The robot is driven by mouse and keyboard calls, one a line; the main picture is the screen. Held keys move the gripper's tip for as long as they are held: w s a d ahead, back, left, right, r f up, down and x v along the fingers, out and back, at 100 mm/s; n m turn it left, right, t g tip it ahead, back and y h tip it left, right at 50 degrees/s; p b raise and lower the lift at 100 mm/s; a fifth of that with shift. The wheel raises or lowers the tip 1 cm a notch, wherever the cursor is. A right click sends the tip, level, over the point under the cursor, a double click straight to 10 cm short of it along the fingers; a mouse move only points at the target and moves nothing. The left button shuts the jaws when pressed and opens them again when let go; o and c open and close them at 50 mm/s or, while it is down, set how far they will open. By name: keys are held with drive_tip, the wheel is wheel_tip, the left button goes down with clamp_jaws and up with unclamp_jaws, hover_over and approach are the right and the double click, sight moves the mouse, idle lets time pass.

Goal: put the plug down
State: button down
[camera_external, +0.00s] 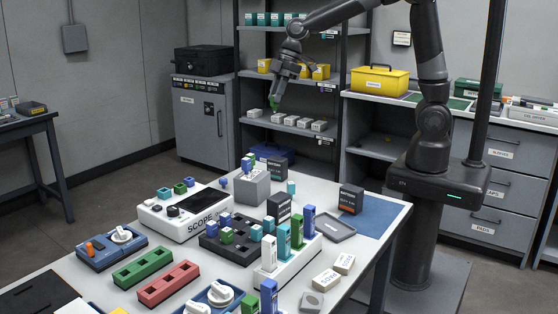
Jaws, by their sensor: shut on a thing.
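My gripper (275,97) hangs fingers down in the upper middle of the external view, well above the far end of the work table (333,264). It is shut on a small green plug (273,104), which shows only as a small patch at the fingertips. The plug appears in front of the rear shelf and touches nothing that I can make out. Other small plugs in blue, teal and green sit in a dark grid tray (212,248) and around the white scope box (190,230).
A grey block (252,190) with plugs stands at the table's far side. A white rack (287,265) holds tall coloured pieces at the front. Dark boxes (351,199) stand nearby. The blue mat (382,214) has some free room. Shelving (240,80) stands behind my gripper.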

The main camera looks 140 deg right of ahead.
sight(276, 106)
drive_tip(key=f, duration=0.4)
drive_tip(key=shift+w, duration=0.25)
drive_tip(key=shift+w+a+f, duration=0.65)
drive_tip(key=shift+w+f, duration=1.15)
drive_tip(key=shift+f, duration=0.05)
drive_tip(key=shift+w+a+f, duration=0.7)
drive_tip(key=shift+w+f, duration=1.05)
drive_tip(key=shift+f, duration=0.1)
drive_tip(key=shift+w+a+f, duration=0.65)
drive_tip(key=shift+w+f, duration=1.15)
drive_tip(key=shift+f, duration=0.05)
drive_tip(key=shift+f, duration=0.2)
drive_tip(key=c, duration=1.3)
unclamp_jaws()
drive_tip(key=shift+r, duration=0.1)
drive_tip(key=v, duration=1.2)
